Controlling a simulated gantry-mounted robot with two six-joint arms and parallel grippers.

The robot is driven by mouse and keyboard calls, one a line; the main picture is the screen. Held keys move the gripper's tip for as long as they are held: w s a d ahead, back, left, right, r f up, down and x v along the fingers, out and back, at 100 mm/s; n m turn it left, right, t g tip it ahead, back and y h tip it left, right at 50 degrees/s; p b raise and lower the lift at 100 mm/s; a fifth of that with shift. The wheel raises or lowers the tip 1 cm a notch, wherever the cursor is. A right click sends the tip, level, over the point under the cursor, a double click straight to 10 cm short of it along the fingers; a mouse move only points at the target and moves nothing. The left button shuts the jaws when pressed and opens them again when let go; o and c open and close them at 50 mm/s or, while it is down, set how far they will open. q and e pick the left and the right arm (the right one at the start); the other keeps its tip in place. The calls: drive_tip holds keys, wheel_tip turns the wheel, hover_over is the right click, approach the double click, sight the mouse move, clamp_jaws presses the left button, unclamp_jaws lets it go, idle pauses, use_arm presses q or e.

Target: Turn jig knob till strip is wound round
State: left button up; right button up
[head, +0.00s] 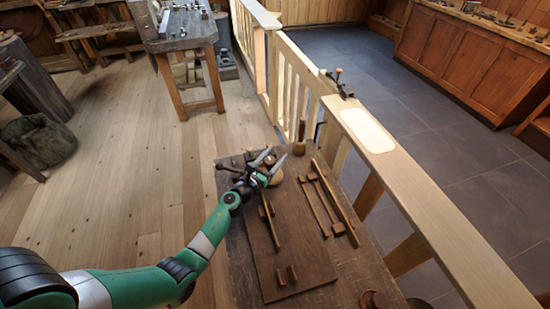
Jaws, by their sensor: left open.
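My left gripper (274,158) is open over the far left part of the brown wooden bench (345,275). A round, pale wooden piece (277,178) sits close under its fingers, partly hidden by them; I cannot tell whether they touch it or whether it is the jig knob. I cannot make out a wound strip. My right gripper is not in view.
A small upright wooden piece (302,130) stands at the bench's back edge. A pale wooden railing (420,205) runs along the right. A smaller table (185,32) stands at the back left.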

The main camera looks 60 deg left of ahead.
use_arm(q)
clamp_jaws()
idle(0.3)
drive_tip(key=shift+m+h, duration=0.3)
drive_tip(key=shift+h, duration=0.2)
drive_tip(key=m+h, duration=0.1)
drive_tip(key=t+h+b, duration=0.1)
drive_tip(key=shift+w+d+m+h, duration=0.15)
drive_tip(key=shift+m+h, duration=0.15)
drive_tip(key=shift+m, duration=0.1)
drive_tip(key=shift+d+f+m+t+h+b, duration=0.15)
drive_tip(key=shift+m+t+h+b, duration=0.5)
drive_tip(key=shift+h, duration=0.55)
drive_tip(key=m+h+b, duration=0.2)
drive_tip(key=h+b, duration=0.1)
drive_tip(key=d+m+g+h+b, duration=0.1)
drive_tip(key=m+h+b, duration=0.1)
drive_tip(key=h+b, duration=0.1)
drive_tip(key=m+h+b, duration=0.2)
drive_tip(key=h+b, duration=0.1)
drive_tip(key=b, duration=0.1)
drive_tip(key=shift+d+f+m+g+h+b, duration=0.15)
drive_tip(key=shift+d+m+g+h+b, duration=0.15)
drive_tip(key=shift+d, duration=0.1)
drive_tip(key=shift+d+r+m+g+h+b, duration=0.15)
drive_tip(key=shift+r+m+g+h+b, duration=0.25)
drive_tip(key=shift+h+b, duration=0.4)
